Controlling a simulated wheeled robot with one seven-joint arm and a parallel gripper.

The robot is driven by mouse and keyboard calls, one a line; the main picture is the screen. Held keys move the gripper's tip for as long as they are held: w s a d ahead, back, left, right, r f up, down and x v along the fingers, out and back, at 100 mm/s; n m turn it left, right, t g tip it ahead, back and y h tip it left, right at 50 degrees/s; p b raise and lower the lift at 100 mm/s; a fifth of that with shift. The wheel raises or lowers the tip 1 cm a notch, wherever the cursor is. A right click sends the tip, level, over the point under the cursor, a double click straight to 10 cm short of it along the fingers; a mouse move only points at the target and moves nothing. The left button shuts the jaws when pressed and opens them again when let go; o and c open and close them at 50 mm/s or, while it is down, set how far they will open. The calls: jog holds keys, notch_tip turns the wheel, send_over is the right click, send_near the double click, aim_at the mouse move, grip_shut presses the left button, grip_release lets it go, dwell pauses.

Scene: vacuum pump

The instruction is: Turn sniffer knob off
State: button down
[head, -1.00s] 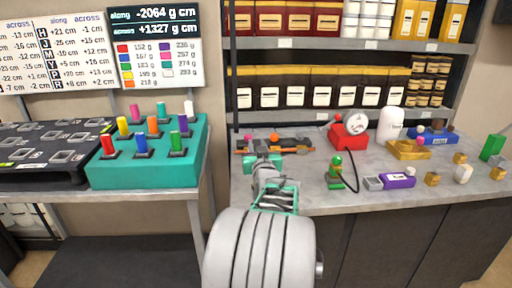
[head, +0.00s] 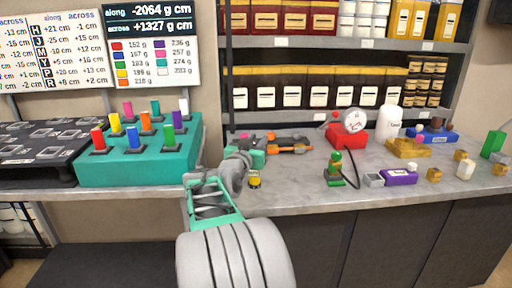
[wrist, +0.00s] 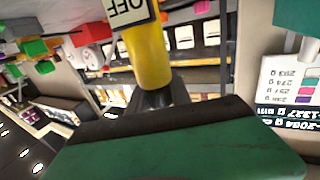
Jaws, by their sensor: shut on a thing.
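A yellow cylinder with a white tag reading OFF (wrist: 150,50) fills the top middle of the wrist view, upside down there. My gripper (wrist: 158,97) is shut on its dark-ended lower part. In the head view the yellow piece (head: 254,181) shows just below my gripper (head: 254,168), at the front left edge of the counter. I cannot tell whether it stands on the counter. A green device with a dark hose (head: 336,172) stands to the right, apart from my gripper. Which thing is the sniffer knob is unclear.
A red box with a round gauge (head: 350,132) stands behind the green device. Orange and black tools (head: 290,145) lie beside my gripper. A purple box (head: 399,177) is further right. A teal peg block (head: 120,172) stands on the left table. The counter front is partly clear.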

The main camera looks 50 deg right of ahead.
jog(key=shift+f, duration=0.15)
jog(key=c, duration=1.2)
grip_release()
jog(key=shift+o, duration=0.2)
jog(key=v, duration=0.7)
jog(key=shift+a, duration=0.35)
jog(key=shift+s, duration=0.15)
